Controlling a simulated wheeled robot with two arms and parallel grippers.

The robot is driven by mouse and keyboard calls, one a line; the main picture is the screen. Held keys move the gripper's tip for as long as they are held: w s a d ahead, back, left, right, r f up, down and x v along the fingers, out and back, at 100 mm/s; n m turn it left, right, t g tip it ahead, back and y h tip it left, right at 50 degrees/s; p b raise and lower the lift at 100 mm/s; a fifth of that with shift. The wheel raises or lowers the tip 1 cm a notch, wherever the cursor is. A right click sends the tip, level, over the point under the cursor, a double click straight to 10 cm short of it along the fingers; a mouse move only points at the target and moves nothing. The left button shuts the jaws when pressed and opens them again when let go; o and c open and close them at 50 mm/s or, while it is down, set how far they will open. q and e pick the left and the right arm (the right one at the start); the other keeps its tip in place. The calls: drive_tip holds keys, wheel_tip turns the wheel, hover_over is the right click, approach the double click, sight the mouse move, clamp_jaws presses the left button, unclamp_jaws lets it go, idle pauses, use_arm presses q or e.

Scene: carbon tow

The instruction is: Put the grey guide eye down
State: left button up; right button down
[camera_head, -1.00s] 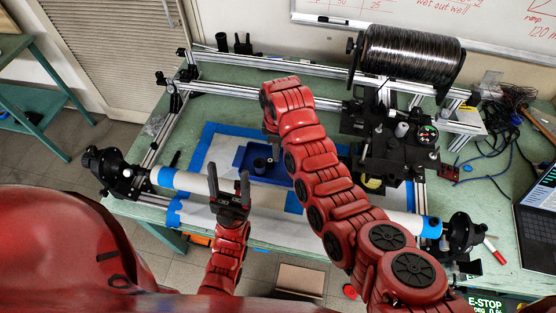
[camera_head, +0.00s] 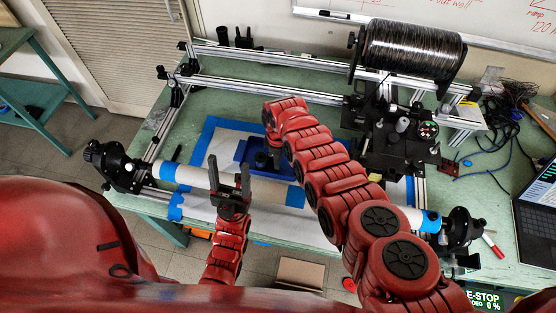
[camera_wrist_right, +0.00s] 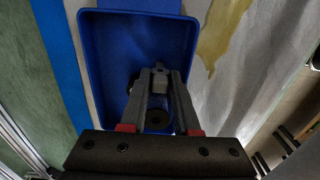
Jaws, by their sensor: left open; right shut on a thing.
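My right gripper (camera_wrist_right: 160,82) is shut on a small grey piece, the grey guide eye (camera_wrist_right: 160,90), in the right wrist view. It is over the blue tray (camera_wrist_right: 105,50); I cannot tell whether the guide eye touches the tray floor. A dark round part with a hole (camera_wrist_right: 157,120) shows between the fingers. My left gripper (camera_head: 229,180) is open and empty in front of the tube.
The white tube (camera_head: 190,176) with blue tape runs between two black end holders. A black fibre spool (camera_head: 412,52) and a dark carriage (camera_head: 398,150) stand at the back right. A laptop (camera_head: 540,215) is at the far right.

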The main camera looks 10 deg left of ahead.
drive_tip(key=shift+f, duration=0.15)
drive_tip(key=c, duration=0.6)
unclamp_jaws()
drive_tip(key=shift+c, duration=0.2)
